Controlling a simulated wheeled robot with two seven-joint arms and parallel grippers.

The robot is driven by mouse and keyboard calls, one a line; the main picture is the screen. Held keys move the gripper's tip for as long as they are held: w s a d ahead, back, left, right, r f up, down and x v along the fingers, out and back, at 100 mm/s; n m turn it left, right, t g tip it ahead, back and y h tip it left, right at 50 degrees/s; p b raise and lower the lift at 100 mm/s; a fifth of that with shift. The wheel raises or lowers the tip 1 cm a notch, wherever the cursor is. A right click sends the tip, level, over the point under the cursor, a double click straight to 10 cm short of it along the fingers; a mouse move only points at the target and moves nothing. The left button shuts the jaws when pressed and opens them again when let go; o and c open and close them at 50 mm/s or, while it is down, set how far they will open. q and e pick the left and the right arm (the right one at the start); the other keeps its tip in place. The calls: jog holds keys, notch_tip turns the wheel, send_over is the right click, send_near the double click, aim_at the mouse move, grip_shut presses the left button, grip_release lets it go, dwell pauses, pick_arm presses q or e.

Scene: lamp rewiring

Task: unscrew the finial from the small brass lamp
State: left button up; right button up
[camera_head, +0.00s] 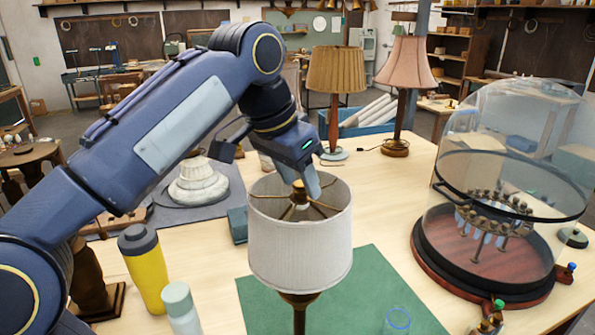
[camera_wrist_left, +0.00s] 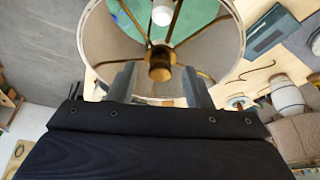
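The lamp with the pale drum shade (camera_head: 300,245) stands on the green mat, its brass stem (camera_head: 299,312) showing below. Thin brass spokes meet at a small brass finial (camera_head: 298,187) in the middle of the shade's open top. My left gripper (camera_head: 308,182) points down into that opening, right by the finial. In the left wrist view the finial (camera_wrist_left: 160,66) lies between the lines of the two fingers (camera_wrist_left: 160,82), which are apart with a gap on each side. Whether the tips reach down beside it I cannot tell. My right gripper is out of view.
A glass dome (camera_head: 500,130) on a dark red base stands at the right. A yellow tumbler (camera_head: 147,268) and a pale bottle (camera_head: 180,308) stand at the front left. Two other shaded lamps (camera_head: 336,70) (camera_head: 408,62) stand behind. The green mat (camera_head: 370,290) is mostly clear at the front.

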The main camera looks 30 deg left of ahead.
pick_arm(q)
jog(key=c, duration=0.9)
jog(key=shift+f+n+b, duration=0.15)
jog(key=shift+n+b, duration=0.25)
jog(key=shift+n, duration=0.2)
jog(key=shift+n+y, duration=0.5)
jog(key=shift+n, duration=0.3)
jog(key=shift+d+n+y+b, duration=0.15)
jog(key=shift+n+y+b, duration=0.25)
jog(key=shift+n, duration=0.4)
jog(key=n, duration=0.1)
jog(key=n+y, duration=0.1)
jog(key=n, duration=0.1)
jog(key=shift+r+n, duration=0.2)
jog(key=shift+n, duration=0.1)
